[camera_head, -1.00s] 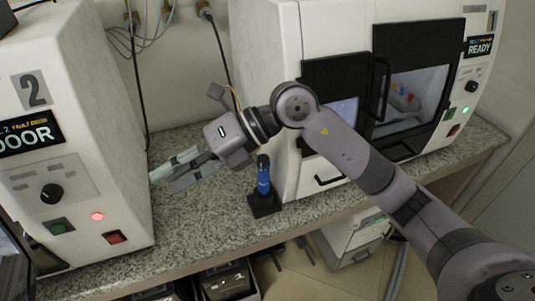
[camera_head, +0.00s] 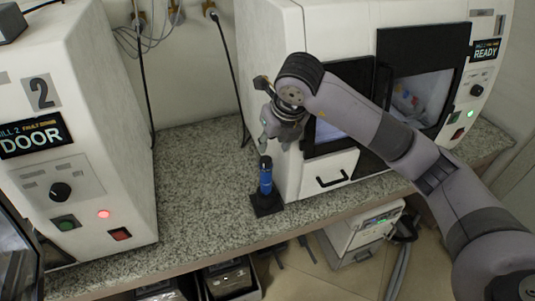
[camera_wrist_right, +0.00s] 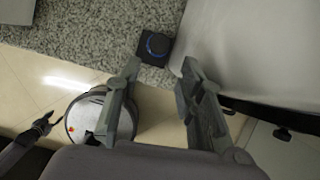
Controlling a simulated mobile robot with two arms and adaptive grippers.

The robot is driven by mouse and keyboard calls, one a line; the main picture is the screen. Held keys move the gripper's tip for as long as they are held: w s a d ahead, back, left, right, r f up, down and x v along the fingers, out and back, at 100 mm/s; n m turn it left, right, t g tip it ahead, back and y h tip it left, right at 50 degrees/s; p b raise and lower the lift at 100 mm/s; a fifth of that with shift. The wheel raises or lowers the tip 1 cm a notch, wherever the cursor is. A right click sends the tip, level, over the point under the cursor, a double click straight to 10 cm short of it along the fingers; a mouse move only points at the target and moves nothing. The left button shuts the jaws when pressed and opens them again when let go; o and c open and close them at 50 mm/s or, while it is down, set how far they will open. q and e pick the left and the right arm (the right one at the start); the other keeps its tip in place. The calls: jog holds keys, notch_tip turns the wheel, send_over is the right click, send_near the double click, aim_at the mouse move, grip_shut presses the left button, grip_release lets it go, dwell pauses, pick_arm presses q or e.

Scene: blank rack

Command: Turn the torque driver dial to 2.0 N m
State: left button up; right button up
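The torque driver (camera_head: 265,182) has a blue body and a black top. It stands upright in a square black holder (camera_head: 267,205) near the counter's front edge. In the right wrist view, I see the driver (camera_wrist_right: 157,44) from above as a dark round top with a blue ring. The marks on its dial are too small to read. My right gripper (camera_head: 274,143) points down just above the driver, apart from it. Its fingers (camera_wrist_right: 160,72) are spread and empty. A dark claw-like shape at the wrist view's lower left may be my left gripper (camera_wrist_right: 45,124); its state is unclear.
A white mill with a READY display (camera_head: 486,50) stands close to the driver's right. Another white machine with a DOOR display (camera_head: 30,136) stands at the left. A dark cable (camera_head: 228,75) hangs behind.

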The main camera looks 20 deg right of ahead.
aim_at(266, 160)
jog(key=p+x, duration=0.1)
jog(key=x, duration=0.8)
jog(key=shift+p, duration=0.35)
jog(key=shift+c, duration=0.4)
grip_shut()
